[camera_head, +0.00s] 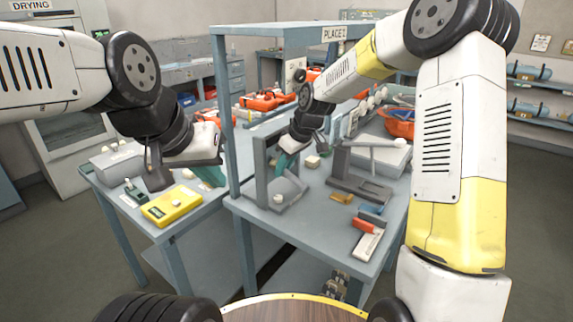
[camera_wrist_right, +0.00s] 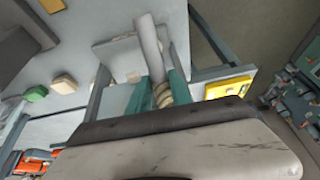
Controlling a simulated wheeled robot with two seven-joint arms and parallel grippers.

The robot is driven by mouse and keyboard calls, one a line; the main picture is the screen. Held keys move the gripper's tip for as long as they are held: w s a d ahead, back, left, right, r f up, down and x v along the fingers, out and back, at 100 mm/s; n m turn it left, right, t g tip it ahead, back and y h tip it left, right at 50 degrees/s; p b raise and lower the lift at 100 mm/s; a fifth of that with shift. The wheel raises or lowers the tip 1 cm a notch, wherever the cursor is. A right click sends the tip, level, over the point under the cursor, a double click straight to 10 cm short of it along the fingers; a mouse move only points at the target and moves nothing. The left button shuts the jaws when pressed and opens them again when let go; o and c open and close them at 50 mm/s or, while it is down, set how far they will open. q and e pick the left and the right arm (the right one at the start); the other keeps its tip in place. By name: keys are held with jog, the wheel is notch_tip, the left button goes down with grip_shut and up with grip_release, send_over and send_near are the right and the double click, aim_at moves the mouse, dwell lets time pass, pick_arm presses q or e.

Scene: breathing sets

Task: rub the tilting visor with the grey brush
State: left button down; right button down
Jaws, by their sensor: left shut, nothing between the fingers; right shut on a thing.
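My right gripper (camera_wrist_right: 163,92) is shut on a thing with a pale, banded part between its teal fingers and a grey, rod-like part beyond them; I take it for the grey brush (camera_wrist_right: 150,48). In the head view my right gripper (camera_head: 287,160) is at a grey upright frame on the near table, and the brush is mostly hidden there. The frame, which seems to hold the tilting visor (camera_head: 263,187), also shows in the right wrist view as a pale panel (camera_wrist_right: 113,62) behind the brush. I cannot tell whether they touch. My left gripper (camera_head: 212,175) is shut and empty above the left table.
A yellow case (camera_head: 172,206) lies on the left table. A blue-grey post (camera_head: 224,110) rises between my grippers. An orange bowl (camera_head: 398,122) stands further back.

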aim_at(298, 179)
jog(key=w+d, duration=0.6)
jog(key=w, duration=0.3)
jog(key=shift+w+d, duration=0.15)
jog(key=shift+w, duration=0.1)
dwell(0.7)
jog(key=shift+s, duration=0.1)
jog(key=shift+s+a, duration=1.05)
jog(key=shift+s, duration=0.5)
jog(key=shift+s+a, duration=1.05)
jog(key=shift+s, duration=0.5)
jog(key=shift+s+a, duration=1.05)
jog(key=shift+s, duration=0.5)
jog(key=shift+s+d, duration=0.55)
jog(key=shift+d, duration=0.3)
jog(key=shift+s+d, duration=0.6)
jog(key=shift+d, duration=0.2)
jog(key=shift+s+d, duration=0.55)
jog(key=shift+d, duration=0.3)
jog(key=shift+d, duration=0.1)
jog(key=shift+s+d, duration=0.8)
jog(key=shift+d, duration=0.35)
